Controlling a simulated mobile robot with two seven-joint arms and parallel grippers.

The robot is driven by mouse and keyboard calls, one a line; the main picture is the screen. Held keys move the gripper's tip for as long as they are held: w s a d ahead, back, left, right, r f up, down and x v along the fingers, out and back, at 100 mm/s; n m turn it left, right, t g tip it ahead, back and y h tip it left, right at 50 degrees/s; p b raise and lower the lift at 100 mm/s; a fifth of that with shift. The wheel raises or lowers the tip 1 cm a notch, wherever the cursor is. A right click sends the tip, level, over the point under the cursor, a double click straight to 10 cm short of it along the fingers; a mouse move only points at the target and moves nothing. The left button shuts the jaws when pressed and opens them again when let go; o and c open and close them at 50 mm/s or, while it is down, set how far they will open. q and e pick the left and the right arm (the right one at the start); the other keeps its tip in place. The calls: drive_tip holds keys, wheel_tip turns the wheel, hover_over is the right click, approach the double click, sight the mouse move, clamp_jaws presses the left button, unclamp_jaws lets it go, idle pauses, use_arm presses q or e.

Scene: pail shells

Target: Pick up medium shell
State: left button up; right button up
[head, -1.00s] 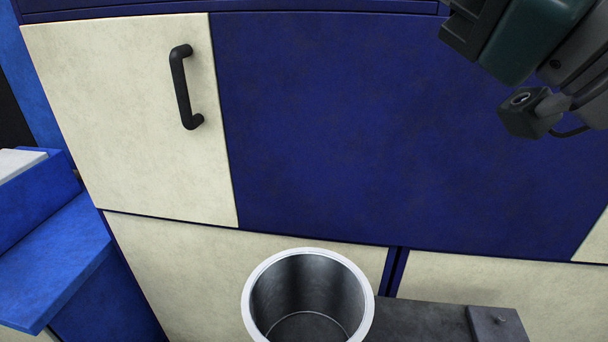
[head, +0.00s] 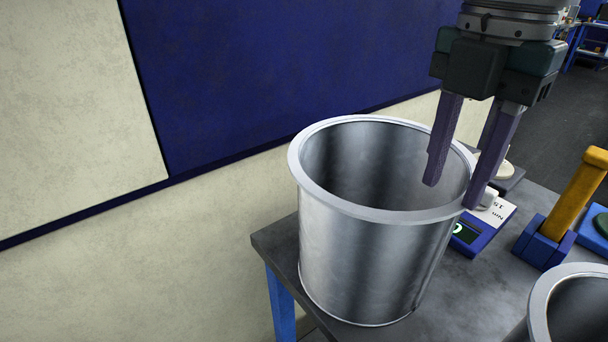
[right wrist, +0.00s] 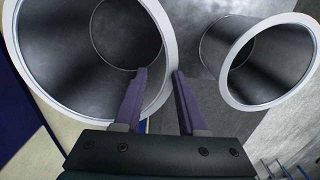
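A large open-topped metal shell (head: 365,255) stands upright at the corner of a grey table in the head view. It also fills the left of the right wrist view (right wrist: 55,60). A second shell (head: 540,315) is cut off at the lower right, and shows at the upper right of the wrist view (right wrist: 275,65). I cannot tell which is the medium one. My right gripper (head: 452,196) points down, open, at the first shell's right rim. One finger is over the shell's opening and the other is outside the rim. Contact is unclear. My left gripper is not in view.
The grey table (head: 467,312) also holds a blue device with a display (head: 482,225) and a yellow-and-blue upright tool (head: 572,205) right of the shell. A blue and cream cabinet wall (head: 265,70) stands behind on the left.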

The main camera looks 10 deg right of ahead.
sight(437, 243)
wheel_tip(437, 243, down, 10)
drive_tip(key=shift+s+d, duration=0.25)
drive_tip(key=shift+d, duration=0.05)
clamp_jaws()
idle(0.4)
drive_tip(key=shift+r, duration=0.1)
idle(1.0)
